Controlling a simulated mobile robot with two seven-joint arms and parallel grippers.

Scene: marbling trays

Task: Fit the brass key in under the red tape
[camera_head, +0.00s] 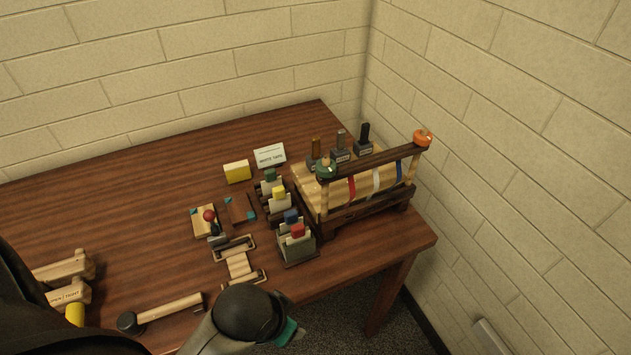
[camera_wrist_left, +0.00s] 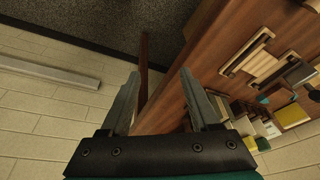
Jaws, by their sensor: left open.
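A low wooden rack (camera_head: 372,202) stands at the table's right end, with a red tape (camera_head: 351,188), a white tape and a blue tape hanging upright along its front. Behind it, three upright pieces stand in small labelled blocks; the brownish one (camera_head: 316,147) looks like the brass key, though its shape is too small to be sure. My left gripper (camera_wrist_left: 160,78) is open and empty in the left wrist view, beyond the table's edge over the floor. In the head view only my left wrist shows, at the bottom; its fingers are hidden. My right gripper is not in view.
A holder with coloured tabs (camera_head: 297,246) stands left of the rack. A yellow block (camera_head: 237,171), a white sign (camera_head: 269,155) and a red-knobbed piece (camera_head: 209,215) lie nearby. A wooden-handled roller (camera_head: 168,309) lies at the front. Walls close the back and right; the table's back left is clear.

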